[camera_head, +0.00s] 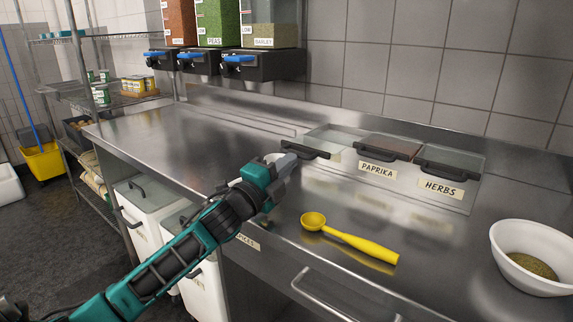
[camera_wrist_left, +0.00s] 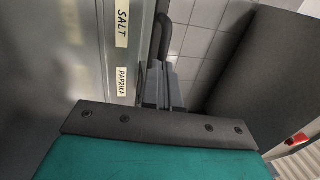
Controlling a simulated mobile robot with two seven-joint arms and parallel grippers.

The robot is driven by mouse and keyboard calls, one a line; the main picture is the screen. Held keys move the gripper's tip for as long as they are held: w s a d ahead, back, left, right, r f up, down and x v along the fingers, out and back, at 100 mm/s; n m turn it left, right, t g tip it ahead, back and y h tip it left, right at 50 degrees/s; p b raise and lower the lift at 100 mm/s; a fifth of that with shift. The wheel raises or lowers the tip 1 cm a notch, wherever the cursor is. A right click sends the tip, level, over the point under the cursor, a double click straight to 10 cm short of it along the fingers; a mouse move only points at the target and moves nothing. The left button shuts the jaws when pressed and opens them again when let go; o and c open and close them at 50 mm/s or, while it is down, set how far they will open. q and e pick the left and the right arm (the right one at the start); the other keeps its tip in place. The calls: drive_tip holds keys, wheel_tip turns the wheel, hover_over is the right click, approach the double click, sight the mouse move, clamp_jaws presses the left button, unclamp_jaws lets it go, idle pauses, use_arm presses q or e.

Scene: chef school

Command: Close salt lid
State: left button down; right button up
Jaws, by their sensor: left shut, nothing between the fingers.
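The salt lid (camera_head: 338,138) is the pale, clear panel on the leftmost bin of the spice unit in the head view. It lies low and looks flat, but I cannot tell whether it is fully seated. Its dark handle (camera_head: 308,150) faces the counter front; a dark handle (camera_wrist_left: 162,35) beside the SALT label (camera_wrist_left: 122,22) shows in the left wrist view. My left gripper (camera_head: 287,161) is shut and empty at the left end of the handle, touching or very near it. The salt label is hidden in the head view. My right gripper is out of view.
The paprika lid (camera_head: 388,147) and herbs lid (camera_head: 452,160) are beside it on the right. A yellow scoop (camera_head: 350,238) lies on the counter in front. A white bowl (camera_head: 505,262) stands at right. The left counter (camera_head: 190,140) is clear; dispensers (camera_head: 265,65) are behind it.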

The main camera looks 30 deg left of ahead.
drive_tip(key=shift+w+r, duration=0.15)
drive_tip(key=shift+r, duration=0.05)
use_arm(q)
drive_tip(key=shift+w, duration=0.15)
